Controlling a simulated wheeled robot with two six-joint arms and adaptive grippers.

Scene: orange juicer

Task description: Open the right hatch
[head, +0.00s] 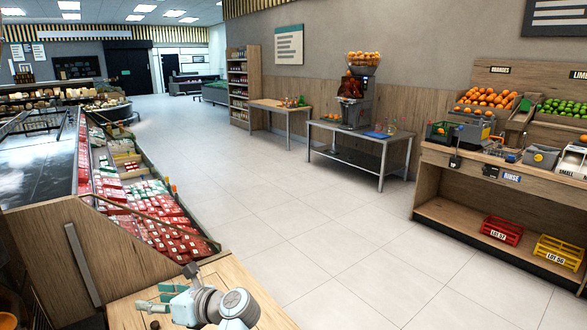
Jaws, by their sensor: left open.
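The orange juicer (352,103) is a dark machine with a reddish front. It stands far off on a metal table (362,152) against the wood-panelled wall, with a basket of oranges (363,62) on top. It is too small to make out a right hatch or whether one is open. My left gripper (160,297) is low in the picture, over a wooden counter near me. It is far from the juicer, open, and holds nothing that I can see. My right gripper is not in view.
A sloped display of red packs (165,225) stands close on the left. A wide tiled floor (270,210) lies clear between it and the juicer's table. A fruit stand (460,165) with oranges, limes and crates is on the right. A second table (278,106) stands beyond the juicer.

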